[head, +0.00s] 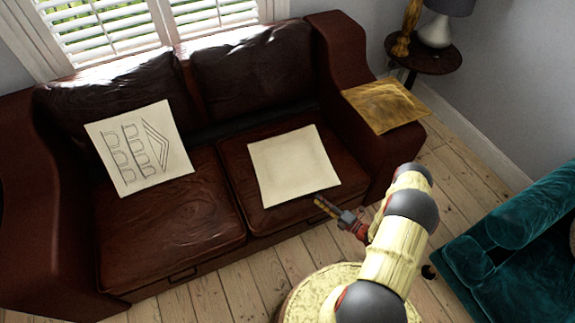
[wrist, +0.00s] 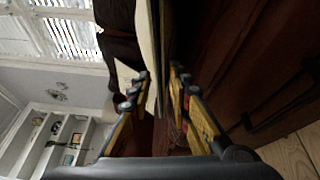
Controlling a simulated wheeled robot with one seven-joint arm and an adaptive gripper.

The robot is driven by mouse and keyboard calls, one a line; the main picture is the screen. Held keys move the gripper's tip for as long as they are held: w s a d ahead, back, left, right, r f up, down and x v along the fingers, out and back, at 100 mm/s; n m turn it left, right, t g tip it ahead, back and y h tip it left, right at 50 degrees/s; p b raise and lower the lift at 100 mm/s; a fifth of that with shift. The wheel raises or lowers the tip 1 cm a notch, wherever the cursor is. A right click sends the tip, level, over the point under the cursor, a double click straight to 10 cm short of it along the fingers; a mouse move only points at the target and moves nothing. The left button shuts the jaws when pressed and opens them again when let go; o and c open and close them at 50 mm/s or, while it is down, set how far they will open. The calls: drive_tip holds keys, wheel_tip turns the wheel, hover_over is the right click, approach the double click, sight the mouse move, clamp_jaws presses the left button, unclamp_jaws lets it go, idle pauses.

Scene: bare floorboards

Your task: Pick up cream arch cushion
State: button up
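The cream arch cushion (head: 140,148), with dark line drawings of arches, leans against the left backrest of the brown leather sofa. A plain cream cushion (head: 293,165) lies flat on the right seat. My gripper (head: 322,203) is at the front right corner of the plain cushion, far from the arch cushion. In the wrist view my gripper (wrist: 162,80) is open, its fingers on either side of the plain cushion's thin edge (wrist: 148,35). I cannot tell whether they touch it. A pale patch beyond the left finger seems to be the arch cushion (wrist: 126,74).
The sofa (head: 170,235) stands under a shuttered window. A gold cushion (head: 385,104) lies on its right arm. A round side table (head: 422,60) with a lamp stands behind that arm. A teal armchair (head: 520,255) is at right. Floorboards (head: 455,180) are bare between them.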

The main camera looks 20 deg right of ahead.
sight(310, 190)
drive_tip(key=b+x, duration=0.2)
drive_tip(key=x, duration=0.5)
drive_tip(key=shift+w+d+r, duration=0.1)
drive_tip(key=shift+w+d, duration=0.05)
drive_tip(key=shift+w, duration=0.15)
drive_tip(key=c, duration=0.4)
clamp_jaws()
